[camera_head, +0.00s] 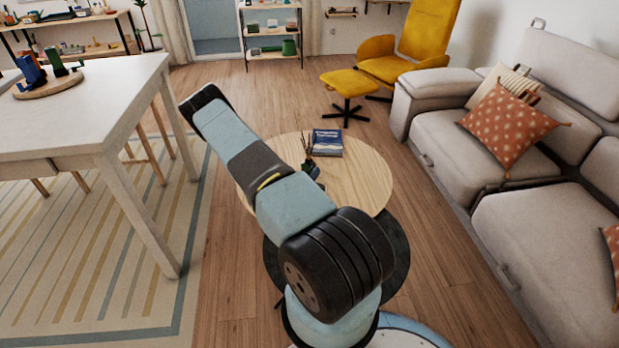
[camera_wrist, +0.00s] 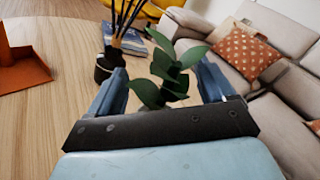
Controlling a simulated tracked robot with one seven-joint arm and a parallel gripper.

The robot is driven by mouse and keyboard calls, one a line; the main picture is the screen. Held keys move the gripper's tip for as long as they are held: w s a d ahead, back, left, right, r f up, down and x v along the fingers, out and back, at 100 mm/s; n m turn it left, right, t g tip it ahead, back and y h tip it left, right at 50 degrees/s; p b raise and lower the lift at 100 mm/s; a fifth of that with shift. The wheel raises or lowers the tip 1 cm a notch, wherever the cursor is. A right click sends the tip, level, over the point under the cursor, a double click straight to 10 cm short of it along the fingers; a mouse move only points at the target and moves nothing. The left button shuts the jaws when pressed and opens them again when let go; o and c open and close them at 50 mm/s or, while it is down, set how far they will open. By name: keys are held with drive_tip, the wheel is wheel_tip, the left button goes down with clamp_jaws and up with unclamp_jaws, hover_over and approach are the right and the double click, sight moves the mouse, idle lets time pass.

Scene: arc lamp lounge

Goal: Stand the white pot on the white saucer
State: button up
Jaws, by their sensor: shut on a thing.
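In the wrist view, my gripper (camera_wrist: 163,88) has its two blue fingers on either side of a green leafy plant (camera_wrist: 165,75). The gripper is shut on the plant's pot, which I take to be the white pot; the dark gripper body hides the pot itself. I cannot tell its height above the table. The white saucer shows in neither view. In the head view, my arm hides the gripper.
A round wooden table (camera_head: 365,185) bears a blue book (camera_head: 327,142) and a dark reed diffuser (camera_wrist: 106,65). An orange tray-like object (camera_wrist: 20,72) lies at left in the wrist view. A grey sofa (camera_head: 450,130) is right; a white table (camera_head: 90,105) is left.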

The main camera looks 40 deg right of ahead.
drive_tip(key=shift+f, duration=0.7)
drive_tip(key=o, duration=1.7)
